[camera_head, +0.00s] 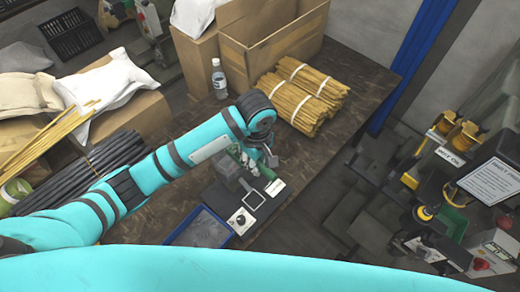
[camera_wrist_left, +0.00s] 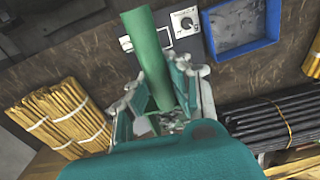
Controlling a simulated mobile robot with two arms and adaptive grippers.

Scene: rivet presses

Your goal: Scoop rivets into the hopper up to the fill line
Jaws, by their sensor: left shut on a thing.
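My left gripper (camera_head: 262,160) is above the dark worktable, next to a small dark device. In the left wrist view, the gripper (camera_wrist_left: 165,110) is shut on a green cylindrical handle (camera_wrist_left: 148,50). The far end of what it holds is not clear, so I cannot tell whether it is the scoop. A blue tray (camera_head: 173,238) stands on the table below and left of the device; it also shows in the wrist view (camera_wrist_left: 277,22). Its floor looks grey, and I cannot make out rivets. I cannot identify the hopper or its fill line. My right gripper is out of view.
The dark device (camera_head: 256,214) has a square frame and a round dial. Bundles of yellow rods (camera_head: 300,95), a water bottle (camera_head: 219,80) and an open cardboard box (camera_head: 262,45) stand at the back. Dark rods (camera_head: 110,155) lie left. Machines with yellow spools (camera_head: 465,137) stand right, across a floor gap.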

